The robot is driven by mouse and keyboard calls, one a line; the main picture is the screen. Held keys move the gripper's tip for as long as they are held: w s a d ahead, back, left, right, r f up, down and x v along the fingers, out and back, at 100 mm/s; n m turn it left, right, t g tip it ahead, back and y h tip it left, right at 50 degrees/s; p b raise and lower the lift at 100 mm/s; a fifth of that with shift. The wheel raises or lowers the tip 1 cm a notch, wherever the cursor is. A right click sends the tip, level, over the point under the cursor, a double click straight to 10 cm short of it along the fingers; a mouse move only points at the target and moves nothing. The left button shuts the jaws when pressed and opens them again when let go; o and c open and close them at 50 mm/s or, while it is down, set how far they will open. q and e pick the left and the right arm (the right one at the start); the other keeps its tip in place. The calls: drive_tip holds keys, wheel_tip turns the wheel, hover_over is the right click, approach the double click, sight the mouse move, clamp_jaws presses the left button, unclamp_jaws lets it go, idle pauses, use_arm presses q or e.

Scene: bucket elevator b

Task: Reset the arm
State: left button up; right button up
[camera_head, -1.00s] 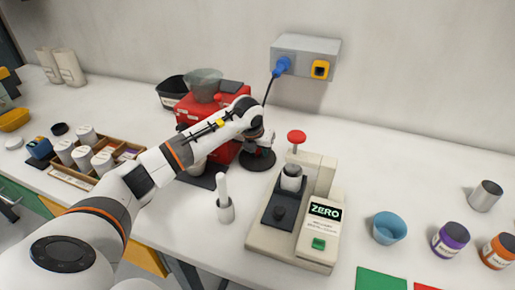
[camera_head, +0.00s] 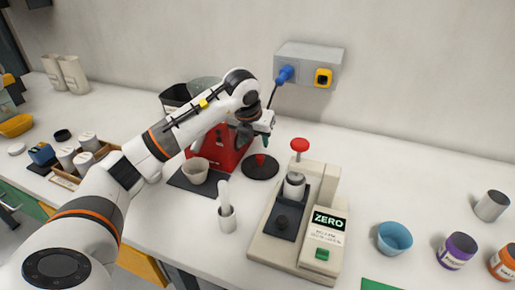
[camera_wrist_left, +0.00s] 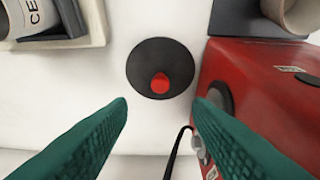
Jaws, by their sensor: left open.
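My left arm reaches in from the left in the head view, and its gripper (camera_head: 266,122) hangs above the bench beside the red machine (camera_head: 232,150). In the left wrist view the two green fingers (camera_wrist_left: 160,125) are spread wide with nothing between them. Below and beyond them lies a round black disc (camera_wrist_left: 146,55) with a red knob (camera_wrist_left: 159,82) on it. The disc also shows in the head view (camera_head: 252,172), on the bench right of the red machine. The red machine stands close to one finger in the left wrist view (camera_wrist_left: 265,85). My right gripper is not in view.
A beige press-like device (camera_head: 320,240) with a ZERO display and red knob (camera_head: 299,145) stands right of the gripper. A white cup with a pestle (camera_head: 227,220), a beige cup (camera_head: 195,171) and a blue cup (camera_head: 394,239) stand on the bench. A grey wall box (camera_head: 308,62) has a blue plug.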

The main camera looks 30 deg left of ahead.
use_arm(q)
drive_tip(key=shift+s+r, duration=0.3)
drive_tip(key=shift+r, duration=0.3)
